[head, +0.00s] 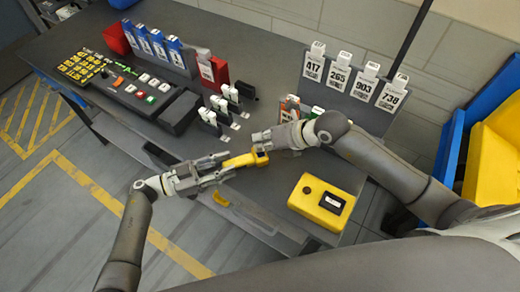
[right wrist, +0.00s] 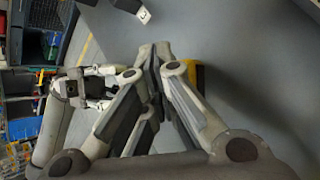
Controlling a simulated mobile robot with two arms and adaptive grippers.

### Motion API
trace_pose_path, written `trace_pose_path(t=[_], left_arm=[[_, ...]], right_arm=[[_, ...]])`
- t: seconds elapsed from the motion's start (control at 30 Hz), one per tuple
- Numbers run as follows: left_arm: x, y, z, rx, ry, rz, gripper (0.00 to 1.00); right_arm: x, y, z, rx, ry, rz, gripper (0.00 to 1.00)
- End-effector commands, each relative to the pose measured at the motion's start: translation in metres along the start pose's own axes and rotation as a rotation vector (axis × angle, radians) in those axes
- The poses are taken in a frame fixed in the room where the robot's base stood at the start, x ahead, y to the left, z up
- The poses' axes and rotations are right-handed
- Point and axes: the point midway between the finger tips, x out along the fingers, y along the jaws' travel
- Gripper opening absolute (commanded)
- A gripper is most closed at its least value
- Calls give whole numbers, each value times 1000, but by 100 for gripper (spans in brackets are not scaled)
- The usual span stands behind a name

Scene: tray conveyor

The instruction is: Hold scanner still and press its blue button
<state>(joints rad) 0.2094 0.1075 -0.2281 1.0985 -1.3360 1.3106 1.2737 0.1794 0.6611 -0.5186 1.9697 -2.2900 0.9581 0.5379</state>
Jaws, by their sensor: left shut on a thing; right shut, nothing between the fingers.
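The yellow scanner (head: 240,161) with a dark end is held up near the table's front edge in the head view. My left gripper (head: 226,166) is shut on its left part, and the dark end points right. My right gripper (head: 257,137) is shut and empty, its tips just above the scanner's dark end in the picture. I cannot tell whether they touch it. In the right wrist view the right gripper's fingers (right wrist: 152,50) are closed together, and a yellow thing is partly hidden behind them. I cannot make out the blue button in either view.
A yellow box (head: 331,196) with a dark knob lies on the table to the right. A black control panel (head: 150,118) and a stand of numbered tags (head: 347,88) are farther back. Small white-topped clips (head: 212,124) stand behind the grippers. Blue and yellow bins (head: 490,150) are at right.

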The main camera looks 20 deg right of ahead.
Motion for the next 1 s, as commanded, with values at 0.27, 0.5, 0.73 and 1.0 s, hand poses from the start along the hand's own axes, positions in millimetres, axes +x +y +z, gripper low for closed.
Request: trace_pose_path(t=[0.27,0.5,0.73,1.0], left_arm=[[0,0,0,0,0,0,0],[0,0,0,0,0,0,0],[0,0,0,0,0,0,0],[0,0,0,0,0,0,0]], right_arm=[[-10,7,7,-2,-1,0,0],[-11,8,8,0,-1,0,0],[-16,12,12,-1,-1,0,0],[-35,26,27,-2,-3,0,0]])
